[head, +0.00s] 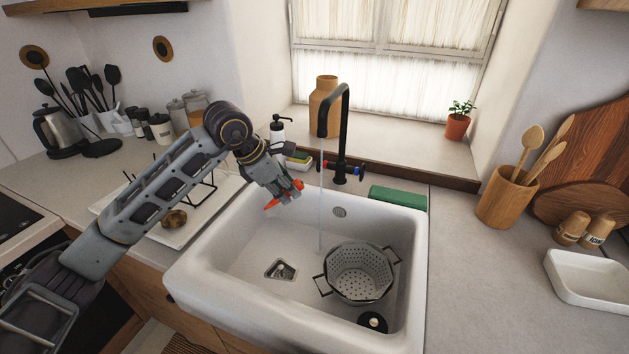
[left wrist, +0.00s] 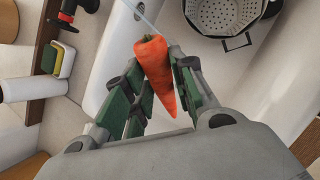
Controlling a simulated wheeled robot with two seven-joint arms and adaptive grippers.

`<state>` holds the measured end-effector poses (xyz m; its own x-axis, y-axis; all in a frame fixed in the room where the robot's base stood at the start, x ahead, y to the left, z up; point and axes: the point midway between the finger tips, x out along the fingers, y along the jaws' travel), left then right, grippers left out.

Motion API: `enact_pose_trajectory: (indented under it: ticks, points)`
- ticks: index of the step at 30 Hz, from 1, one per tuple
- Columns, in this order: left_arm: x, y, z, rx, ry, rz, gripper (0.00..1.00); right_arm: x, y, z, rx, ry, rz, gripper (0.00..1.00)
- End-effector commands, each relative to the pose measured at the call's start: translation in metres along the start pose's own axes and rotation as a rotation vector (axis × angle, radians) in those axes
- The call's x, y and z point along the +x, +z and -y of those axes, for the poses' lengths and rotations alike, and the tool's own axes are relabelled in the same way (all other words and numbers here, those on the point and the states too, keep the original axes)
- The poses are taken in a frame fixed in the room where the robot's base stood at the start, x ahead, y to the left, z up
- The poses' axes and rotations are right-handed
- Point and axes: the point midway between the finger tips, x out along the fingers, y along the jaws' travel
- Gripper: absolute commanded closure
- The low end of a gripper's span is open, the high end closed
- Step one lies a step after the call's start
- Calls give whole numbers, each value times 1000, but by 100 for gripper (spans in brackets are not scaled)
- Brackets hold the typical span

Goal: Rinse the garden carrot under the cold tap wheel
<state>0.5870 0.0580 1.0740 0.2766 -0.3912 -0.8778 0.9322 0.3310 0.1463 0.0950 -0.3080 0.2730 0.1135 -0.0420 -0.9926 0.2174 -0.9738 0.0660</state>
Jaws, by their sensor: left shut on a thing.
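My left gripper (head: 283,192) is shut on the orange carrot (head: 271,204), above the back left part of the white sink (head: 215,232). In the left wrist view the carrot (left wrist: 155,65) sits between the green-padded fingers, its thick end pointing away from the palm. The black tap (head: 345,125) stands behind the sink with a blue wheel (head: 360,170) and a red wheel (head: 325,163). A thin water stream (head: 321,200) falls from the spout. In the head view the carrot is left of the stream; in the wrist view they look close, and I cannot tell if they touch. My right gripper is out of view.
A grey colander (head: 360,272) stands in the sink, right of the drain (head: 281,270). A black round item (head: 372,322) lies near the sink's front.

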Motion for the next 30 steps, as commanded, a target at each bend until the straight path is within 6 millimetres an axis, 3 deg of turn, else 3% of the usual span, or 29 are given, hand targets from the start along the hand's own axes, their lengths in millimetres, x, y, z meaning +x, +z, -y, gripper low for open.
enact_pose_trajectory:
  ticks: [30]
  points:
    - [-52, -21, 6, -1, 2, 0, 95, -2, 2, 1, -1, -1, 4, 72]
